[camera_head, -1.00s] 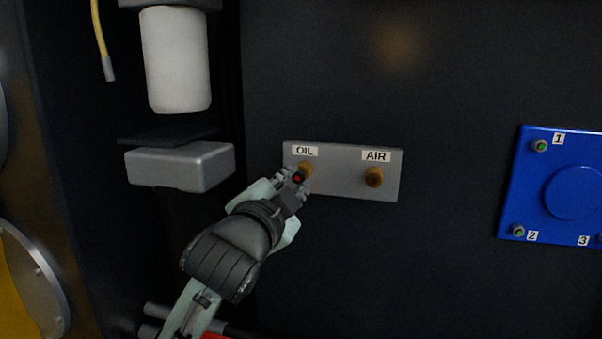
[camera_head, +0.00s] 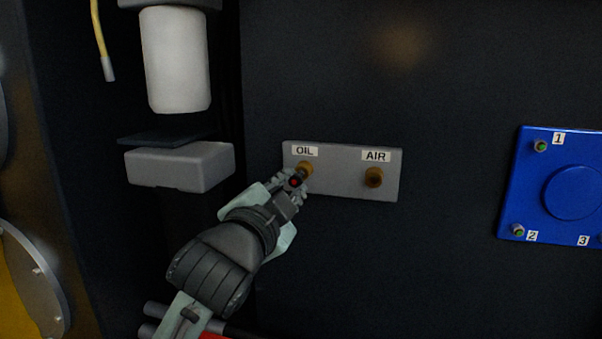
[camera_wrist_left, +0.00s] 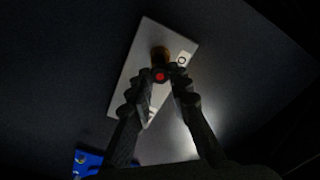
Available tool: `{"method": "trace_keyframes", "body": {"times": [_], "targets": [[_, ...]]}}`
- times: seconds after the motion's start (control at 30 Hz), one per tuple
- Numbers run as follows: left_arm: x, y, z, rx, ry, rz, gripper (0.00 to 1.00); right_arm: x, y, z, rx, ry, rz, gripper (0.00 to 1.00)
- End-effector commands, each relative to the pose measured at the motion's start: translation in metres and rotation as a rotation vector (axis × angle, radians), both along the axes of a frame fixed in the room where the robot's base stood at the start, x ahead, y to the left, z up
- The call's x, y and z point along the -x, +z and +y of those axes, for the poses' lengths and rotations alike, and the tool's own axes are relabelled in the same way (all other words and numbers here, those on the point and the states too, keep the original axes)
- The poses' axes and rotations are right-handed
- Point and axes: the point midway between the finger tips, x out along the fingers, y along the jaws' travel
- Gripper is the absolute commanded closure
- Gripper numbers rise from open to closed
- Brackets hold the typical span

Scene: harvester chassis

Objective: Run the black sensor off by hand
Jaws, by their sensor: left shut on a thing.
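The black sensor (camera_head: 299,175) is a small dark piece with a red end, in front of the brass OIL port (camera_head: 307,168) on the grey plate. My left gripper (camera_head: 291,183) is shut on it, reaching up from the lower left. In the left wrist view the sensor's red end (camera_wrist_left: 160,76) shows between the fingertips (camera_wrist_left: 161,80), with the brass port (camera_wrist_left: 160,55) just beyond. I cannot tell whether the sensor is still threaded into the port. My right gripper is not in view.
The grey plate (camera_head: 340,182) also carries the AIR port (camera_head: 374,177). A white canister (camera_head: 177,60) and a grey block (camera_head: 180,166) stand to the left. A blue panel (camera_head: 515,190) is at the right. The dark wall between is clear.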

Motion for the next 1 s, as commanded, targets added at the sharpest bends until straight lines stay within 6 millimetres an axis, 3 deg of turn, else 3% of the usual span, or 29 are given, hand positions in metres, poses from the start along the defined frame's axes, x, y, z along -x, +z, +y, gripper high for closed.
{"method": "trace_keyframes", "body": {"times": [1.0], "targets": [[0.035,0.0,0.012,-0.001,0.001,0.0,1.0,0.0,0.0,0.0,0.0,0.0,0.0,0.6]]}}
